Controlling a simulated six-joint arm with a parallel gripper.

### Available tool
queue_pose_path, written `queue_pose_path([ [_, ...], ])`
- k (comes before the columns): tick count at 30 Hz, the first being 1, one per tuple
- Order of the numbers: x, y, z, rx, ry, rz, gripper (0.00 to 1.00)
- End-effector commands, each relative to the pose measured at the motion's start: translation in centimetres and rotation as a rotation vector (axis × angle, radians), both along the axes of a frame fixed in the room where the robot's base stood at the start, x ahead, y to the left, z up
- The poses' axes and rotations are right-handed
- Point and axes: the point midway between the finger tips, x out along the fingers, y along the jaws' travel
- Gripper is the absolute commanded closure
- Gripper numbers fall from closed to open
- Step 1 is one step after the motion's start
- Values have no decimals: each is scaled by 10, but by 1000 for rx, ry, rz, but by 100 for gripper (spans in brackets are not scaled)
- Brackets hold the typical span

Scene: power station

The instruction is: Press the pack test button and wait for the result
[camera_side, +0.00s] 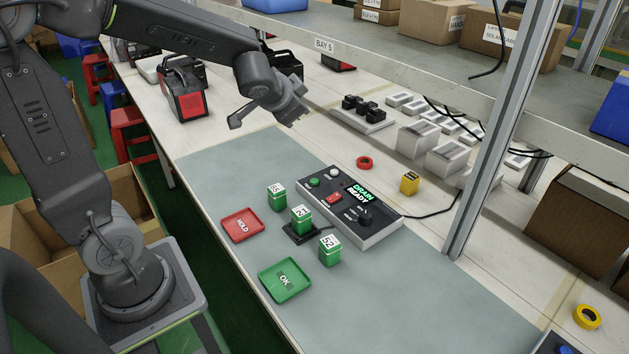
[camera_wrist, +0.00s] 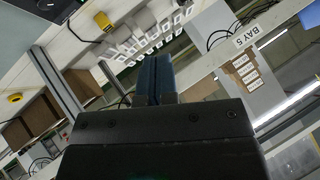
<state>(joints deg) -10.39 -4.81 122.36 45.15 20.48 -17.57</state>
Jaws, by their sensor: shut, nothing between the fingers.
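A grey tester box (camera_side: 348,207) lies on the grey-green mat. Its top has a green button (camera_side: 314,182), a white button (camera_side: 334,172), a red switch (camera_side: 334,198), a black knob (camera_side: 365,215) and a display (camera_side: 358,194) with green text, apparently "DRAIN READY". I cannot tell which control is the pack test button. A green pack marked 21 (camera_side: 301,220) sits in a black cradle (camera_side: 300,236) by the box. Two more green packs (camera_side: 277,197) (camera_side: 329,250) stand on the mat. My gripper (camera_side: 291,112) is above the bench, well away from the box; its blue fingers (camera_wrist: 154,80) are together and empty.
A red HOLD tray (camera_side: 228,233) and a green OK tray (camera_side: 271,287) lie at the mat's near side. A yellow block (camera_side: 410,183) and a red ring (camera_side: 364,162) are behind the box. A metal post (camera_side: 490,140) and shelf edge (camera_side: 390,74) stand at the right and back.

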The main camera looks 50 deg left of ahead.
Motion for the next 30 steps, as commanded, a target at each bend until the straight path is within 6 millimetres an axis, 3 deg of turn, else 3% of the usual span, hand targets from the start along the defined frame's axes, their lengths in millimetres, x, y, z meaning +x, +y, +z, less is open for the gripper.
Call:
queue_pose_path([
  [6,59,37,-44,85,-5,-145,100],
  [12,95,61,-99,99,22,-310,100],
  [18,109,74,-146,77,63,-438,100],
  [21,110,77,-159,67,77,-472,100],
  [30,111,78,-166,63,84,-494,100],
])
